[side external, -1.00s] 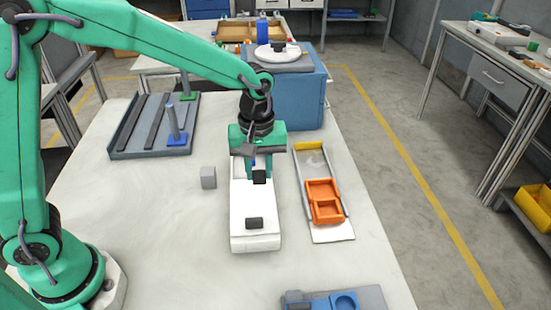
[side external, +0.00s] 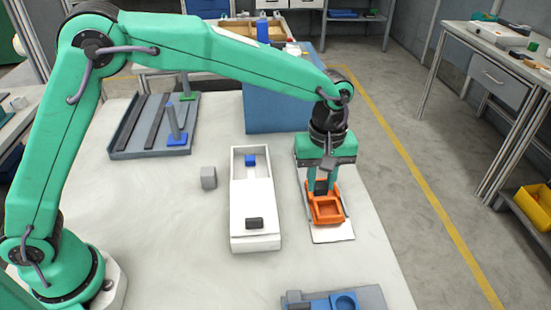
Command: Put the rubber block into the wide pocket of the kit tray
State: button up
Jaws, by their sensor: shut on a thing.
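The dark rubber block (side external: 321,188) is held in my gripper (side external: 322,178), which is shut on it. The block is at the far pocket of the orange kit tray (side external: 326,222). I cannot tell whether it touches the pocket floor. The near pocket of the tray is empty. My gripper hides most of the far pocket. The white box (side external: 237,190) stands to the left with its far end open. A small blue block (side external: 250,160) lies inside it. A dark knob (side external: 254,223) sits on the near, covered part of the box.
A grey cube (side external: 208,177) stands left of the white box. A grey rack with posts (side external: 150,135) is at the back left. A blue cabinet (side external: 278,105) stands behind. A grey-blue fixture (side external: 325,301) is at the front edge. The table's middle left is clear.

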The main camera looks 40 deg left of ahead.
jog(key=shift+w+d+f, duration=0.1)
jog(key=shift+w+d, duration=0.05)
jog(key=shift+d, duration=0.55)
jog(key=shift+w+d, duration=0.1)
jog(key=shift+d, duration=0.6)
send_over(324, 200)
jog(key=w+a, duration=0.3)
jog(key=f, duration=0.7)
jog(key=shift+w+d, duration=0.1)
jog(key=shift+d, duration=0.15)
jog(key=shift+f, duration=2)
jog(key=shift+f, duration=0.1)
jog(key=o, duration=0.6)
jog(key=shift+o, duration=0.2)
